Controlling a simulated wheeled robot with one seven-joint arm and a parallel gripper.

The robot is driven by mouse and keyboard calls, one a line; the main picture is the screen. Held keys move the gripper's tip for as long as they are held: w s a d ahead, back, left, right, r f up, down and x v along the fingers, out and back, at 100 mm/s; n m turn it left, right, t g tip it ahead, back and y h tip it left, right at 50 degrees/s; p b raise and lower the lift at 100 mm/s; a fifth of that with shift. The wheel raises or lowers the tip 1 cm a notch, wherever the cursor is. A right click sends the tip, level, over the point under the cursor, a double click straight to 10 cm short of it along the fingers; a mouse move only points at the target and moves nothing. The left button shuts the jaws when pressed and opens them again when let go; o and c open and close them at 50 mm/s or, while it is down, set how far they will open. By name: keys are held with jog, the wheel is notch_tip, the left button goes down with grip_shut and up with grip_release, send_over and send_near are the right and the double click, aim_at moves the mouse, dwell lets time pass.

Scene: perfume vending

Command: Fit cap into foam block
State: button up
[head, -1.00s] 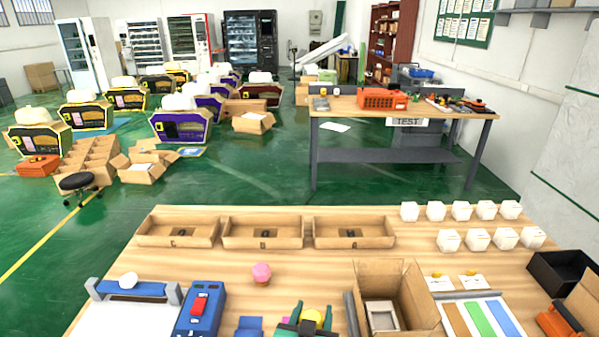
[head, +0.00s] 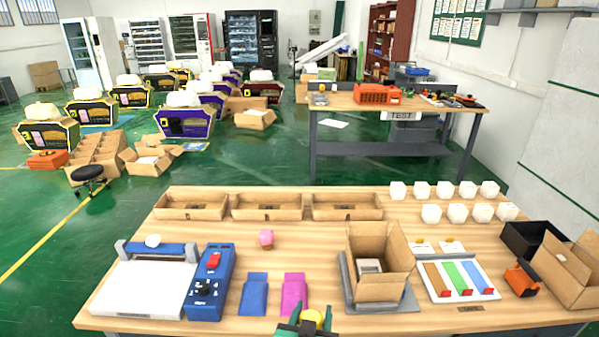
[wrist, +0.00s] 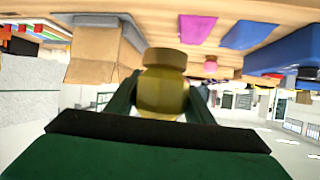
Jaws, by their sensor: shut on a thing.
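A gold-yellow cap (head: 312,316) is held at the front edge of the table in the head view. In the wrist view the cap (wrist: 163,92) sits between the two dark green fingers of my gripper (head: 305,322). My gripper is shut on it. A pale block (head: 369,265), which looks like the foam block, lies inside the open cardboard box (head: 398,262), to the right of and beyond my gripper. The box wall hides part of the block, and its opening is not clear. The cap is apart from the box.
A blue pouch (head: 254,296) and a magenta pouch (head: 293,291) lie left of the box. A pink-topped item (head: 266,238) stands behind them. A blue device (head: 209,290) is at left, and a tray with coloured strips (head: 459,281) is at right. Bare wood lies behind the pouches.

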jog(key=s+a+f+n+y, duration=0.1)
jog(key=f, duration=0.9)
jog(key=s+a+f+n+y, duration=0.1)
jog(key=a+f, duration=0.1)
jog(key=f, duration=0.9)
